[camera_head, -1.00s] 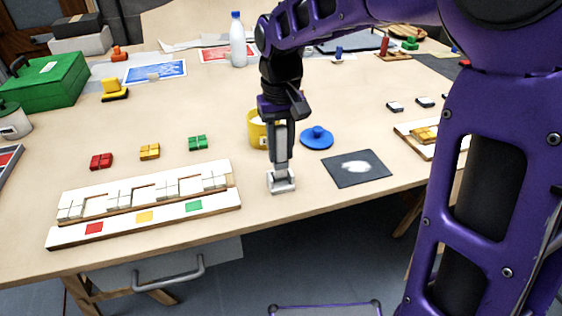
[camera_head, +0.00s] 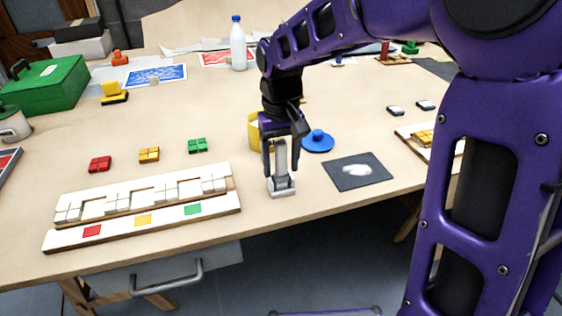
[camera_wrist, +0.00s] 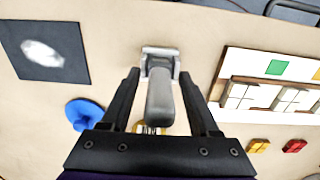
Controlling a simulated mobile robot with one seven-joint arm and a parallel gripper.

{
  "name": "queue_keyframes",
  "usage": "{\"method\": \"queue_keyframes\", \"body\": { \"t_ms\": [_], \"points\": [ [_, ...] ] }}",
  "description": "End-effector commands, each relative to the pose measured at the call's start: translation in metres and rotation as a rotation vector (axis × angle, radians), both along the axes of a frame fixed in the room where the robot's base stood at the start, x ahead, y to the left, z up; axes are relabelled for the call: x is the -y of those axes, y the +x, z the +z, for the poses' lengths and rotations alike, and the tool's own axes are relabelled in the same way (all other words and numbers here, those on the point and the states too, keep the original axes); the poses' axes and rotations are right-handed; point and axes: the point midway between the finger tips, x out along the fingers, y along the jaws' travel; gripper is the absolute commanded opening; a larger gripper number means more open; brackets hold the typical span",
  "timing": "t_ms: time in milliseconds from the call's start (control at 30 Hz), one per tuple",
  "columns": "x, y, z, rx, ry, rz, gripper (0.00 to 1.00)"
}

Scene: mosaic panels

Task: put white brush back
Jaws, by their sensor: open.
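The white brush, with a pale grey-white handle (camera_head: 280,160) and a wide base (camera_head: 282,188), stands upright on the table near the front edge. In the wrist view its handle (camera_wrist: 160,100) points toward the camera, with the base (camera_wrist: 160,55) beyond it. My gripper (camera_head: 281,173) is open, with one dark finger on each side of the handle. In the wrist view there is a visible gap between the handle and each finger of my gripper (camera_wrist: 159,76). The underside of the base is hidden.
A yellow pot (camera_head: 254,132) stands close behind my gripper. A blue knobbed lid (camera_head: 318,142) and a dark panel with a white smear (camera_head: 358,172) lie to the right. A white slotted board (camera_head: 145,196) lies to the left, with coloured blocks behind it.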

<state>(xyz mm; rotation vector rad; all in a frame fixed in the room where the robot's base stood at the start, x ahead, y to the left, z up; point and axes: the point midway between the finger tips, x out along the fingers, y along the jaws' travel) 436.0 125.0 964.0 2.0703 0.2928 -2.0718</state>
Motion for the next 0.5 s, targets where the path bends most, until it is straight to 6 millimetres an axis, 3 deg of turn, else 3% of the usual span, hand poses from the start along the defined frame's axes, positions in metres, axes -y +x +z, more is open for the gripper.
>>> {"method": "queue_keyframes", "body": {
  "t_ms": [233,500],
  "points": [
    [0.000,0.001,0.017,0.003,0.001,-0.001,0.62],
    [-0.001,0.001,0.075,0.004,0.001,0.000,0.62]
  ]
}}
